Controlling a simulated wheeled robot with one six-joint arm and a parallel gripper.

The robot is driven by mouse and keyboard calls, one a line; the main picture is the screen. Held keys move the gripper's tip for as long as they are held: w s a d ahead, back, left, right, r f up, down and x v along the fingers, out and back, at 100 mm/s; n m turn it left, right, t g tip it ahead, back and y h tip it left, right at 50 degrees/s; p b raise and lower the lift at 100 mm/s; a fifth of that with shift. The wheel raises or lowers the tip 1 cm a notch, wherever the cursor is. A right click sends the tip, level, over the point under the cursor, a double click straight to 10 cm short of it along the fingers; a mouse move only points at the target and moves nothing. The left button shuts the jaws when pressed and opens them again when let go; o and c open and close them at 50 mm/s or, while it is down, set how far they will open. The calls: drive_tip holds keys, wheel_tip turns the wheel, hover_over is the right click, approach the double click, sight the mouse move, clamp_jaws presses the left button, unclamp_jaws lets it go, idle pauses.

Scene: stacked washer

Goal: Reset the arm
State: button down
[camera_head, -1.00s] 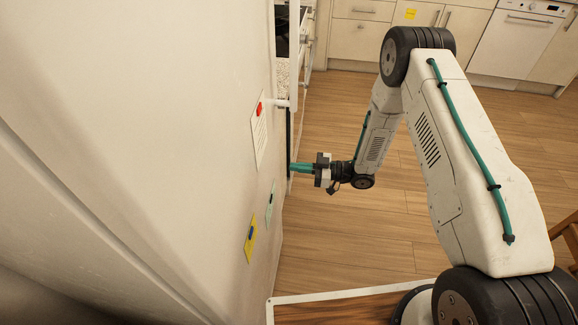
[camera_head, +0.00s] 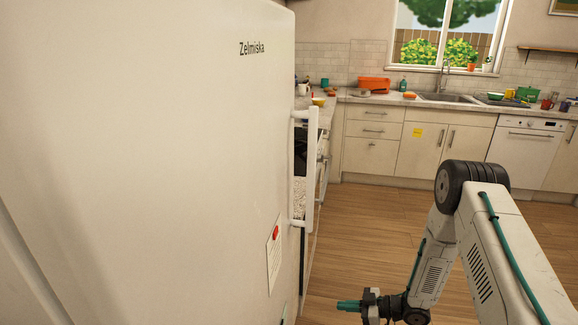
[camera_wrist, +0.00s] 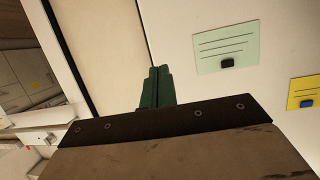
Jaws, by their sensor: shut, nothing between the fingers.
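My gripper (camera_head: 349,305) shows at the bottom of the head view, with its teal fingers together and pointing left toward the fridge. It is empty. In the wrist view the closed green fingers (camera_wrist: 156,88) stand in front of the pale fridge surface, near a dark vertical seam. My arm (camera_head: 490,245) is bent, with its elbow raised on the right side of the head view. Whether the fingertips touch the fridge cannot be told.
The large white fridge (camera_head: 160,150) fills the left, with a vertical handle (camera_head: 311,170) on its right edge. Notes with magnets, one green (camera_wrist: 226,46) and one yellow (camera_wrist: 303,92), are on it. Cabinets (camera_head: 372,140) and a white dishwasher (camera_head: 525,150) line the back. Wooden floor (camera_head: 375,225) lies open between.

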drive_tip(key=w+d+r+m+h, duration=0.2)
drive_tip(key=w+d+m+h, duration=0.15)
drive_tip(key=d+h, duration=0.75)
drive_tip(key=s+d+r+m+g+h, duration=0.1)
drive_tip(key=s+d+r+m+h, duration=0.2)
drive_tip(key=r, duration=0.4)
drive_tip(key=s+d+r+m+g+h, duration=0.1)
drive_tip(key=s+d+r+m+h, duration=0.1)
drive_tip(key=s+d+r, duration=0.4)
drive_tip(key=s+a+r+m+y, duration=0.1)
drive_tip(key=s+a+r, duration=0.5)
drive_tip(key=s+r, duration=0.8)
drive_tip(key=s+a+r+m+g+y, duration=0.1)
drive_tip(key=s+a+r+m, duration=0.3)
drive_tip(key=s+r, duration=1)
drive_tip(key=shift+a+r, duration=1.25)
drive_tip(key=shift+r, duration=0.55)
drive_tip(key=shift+m, duration=0.25)
